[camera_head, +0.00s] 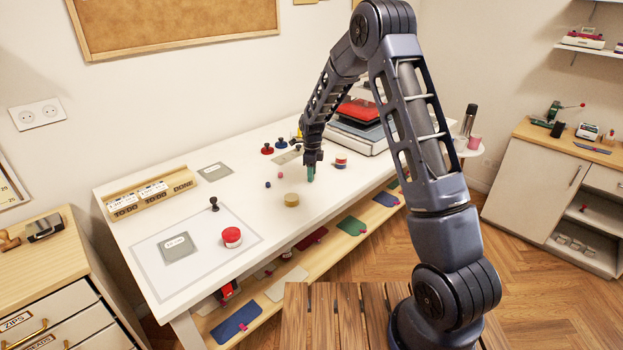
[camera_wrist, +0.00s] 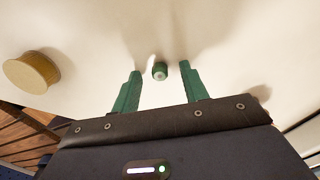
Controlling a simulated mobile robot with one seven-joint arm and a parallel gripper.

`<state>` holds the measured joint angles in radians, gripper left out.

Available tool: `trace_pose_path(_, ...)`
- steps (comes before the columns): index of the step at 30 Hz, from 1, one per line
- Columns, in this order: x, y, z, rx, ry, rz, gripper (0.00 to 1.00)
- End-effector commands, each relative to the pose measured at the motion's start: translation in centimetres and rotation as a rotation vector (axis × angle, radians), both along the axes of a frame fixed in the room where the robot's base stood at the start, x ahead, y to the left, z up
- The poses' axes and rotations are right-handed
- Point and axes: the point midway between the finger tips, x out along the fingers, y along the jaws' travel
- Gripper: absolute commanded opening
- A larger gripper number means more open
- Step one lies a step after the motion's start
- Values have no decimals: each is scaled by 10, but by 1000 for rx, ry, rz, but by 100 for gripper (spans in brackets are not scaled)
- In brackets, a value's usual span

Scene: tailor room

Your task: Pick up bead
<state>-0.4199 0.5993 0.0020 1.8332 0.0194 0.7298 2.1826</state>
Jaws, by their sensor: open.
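In the wrist view a small dark green bead (camera_wrist: 160,73) with a pale face lies on the white table top, between and slightly beyond the tips of my gripper (camera_wrist: 161,69). The two green fingers stand apart, one on each side of it, with clear gaps; nothing is held. In the head view my gripper (camera_head: 311,174) points down, low over the table, and the green bead cannot be told apart from the fingers. Two other small bead-like balls, one dark blue (camera_head: 267,185) and one reddish (camera_head: 280,175), lie to its left.
A tan round disc (camera_head: 291,200) lies near the gripper and also shows in the wrist view (camera_wrist: 31,72). A red-topped tin (camera_head: 341,161) stands close on the right. A red-lidded press (camera_head: 358,112) stands behind. The white table (camera_head: 240,205) has free room left of the gripper.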

Motion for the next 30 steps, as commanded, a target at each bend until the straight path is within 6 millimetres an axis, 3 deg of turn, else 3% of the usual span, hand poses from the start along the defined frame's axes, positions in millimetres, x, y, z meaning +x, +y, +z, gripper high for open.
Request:
trace_pose_path(7,0,0,-3,1,-1,0,44)
trace_pose_path(14,0,0,-3,1,-1,0,1)
trace_pose_path(26,0,0,-2,1,-2,0,0)
trace_pose_path(30,1,0,6,1,-2,0,0)
